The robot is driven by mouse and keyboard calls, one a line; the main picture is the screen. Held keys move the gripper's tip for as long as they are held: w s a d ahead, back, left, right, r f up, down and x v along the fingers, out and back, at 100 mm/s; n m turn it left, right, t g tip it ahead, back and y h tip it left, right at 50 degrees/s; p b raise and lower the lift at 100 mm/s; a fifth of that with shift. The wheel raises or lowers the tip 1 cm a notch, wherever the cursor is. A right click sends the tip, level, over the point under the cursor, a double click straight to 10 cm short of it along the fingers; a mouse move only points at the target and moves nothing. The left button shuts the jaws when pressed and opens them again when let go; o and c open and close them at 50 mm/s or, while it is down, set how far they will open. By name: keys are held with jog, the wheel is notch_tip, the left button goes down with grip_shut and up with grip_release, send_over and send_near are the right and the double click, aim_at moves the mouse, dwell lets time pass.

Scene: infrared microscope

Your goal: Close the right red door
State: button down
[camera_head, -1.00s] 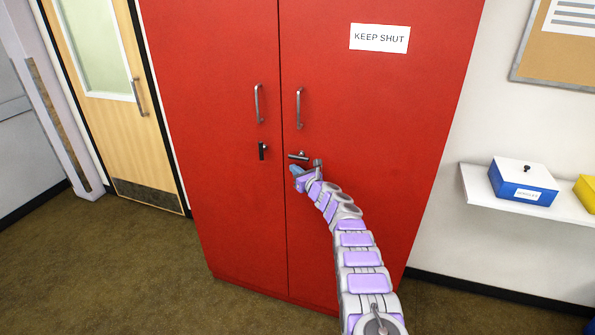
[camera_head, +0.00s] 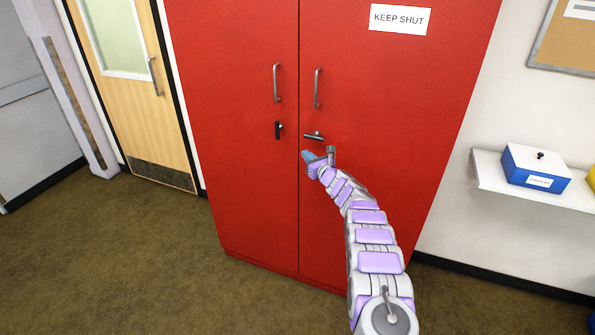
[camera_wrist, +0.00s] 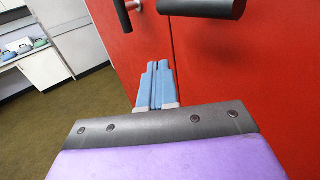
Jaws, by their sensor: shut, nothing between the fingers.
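The right red door (camera_head: 380,110) of the cabinet carries a "KEEP SHUT" sign (camera_head: 400,18), a silver vertical handle (camera_head: 317,88) and a horizontal lever latch (camera_head: 314,136). It looks flush with the left red door (camera_head: 240,100), with a thin seam between them. My gripper (camera_head: 307,156) is just below the lever latch, close to the seam. In the wrist view, my blue fingers (camera_wrist: 156,85) are together and empty, pointing at the red surface. The dark lever (camera_wrist: 203,7) hangs above them there. I cannot tell whether the fingertips touch the door.
The left door has a handle (camera_head: 277,83) and a dark vertical latch (camera_head: 279,130). A wooden door (camera_head: 135,90) stands to the left. A shelf (camera_head: 490,172) with a blue and white box (camera_head: 536,168) is on the right wall. The floor (camera_head: 120,260) in front is clear.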

jog(key=shift+s+a+p, duration=0.55)
jog(key=shift+s+a, duration=1.45)
jog(key=shift+s, duration=2.25)
jog(key=s+a+r+n+g+y, duration=0.3)
jog(key=s+a+r+n, duration=0.15)
jog(key=s+r, duration=0.25)
jog(key=s+a+r+n+g+y, duration=0.2)
jog(key=s+a+r+n+g, duration=0.2)
jog(key=s+r+n, duration=0.25)
jog(key=s+a+r+n+g+h, duration=0.1)
jog(key=s+r+n+g, duration=0.2)
jog(key=s, duration=0.6)
jog(key=s+a+r+n+g, duration=0.1)
jog(key=s+n+g, duration=0.3)
jog(key=s, duration=0.6)
jog(key=s+d+f+n+g+h, duration=0.1)
jog(key=s+d+n+h, duration=0.25)
jog(key=s, duration=0.55)
jog(key=s+d+f+n+g+h, duration=0.1)
jog(key=s+d+f+n+h, duration=0.15)
jog(key=s+d, duration=0.4)
jog(key=s+d+f+n+h, duration=0.2)
jog(key=s+d+h, duration=0.2)
jog(key=s+d, duration=0.6)
jog(key=s+d+f+n+h, duration=0.1)
jog(key=s+d+n+h, duration=0.2)
jog(key=s+d, duration=0.7)
jog(key=shift+f+g+h, duration=0.3)
jog(key=shift+f+h, duration=0.1)
jog(key=shift+h, duration=0.3)
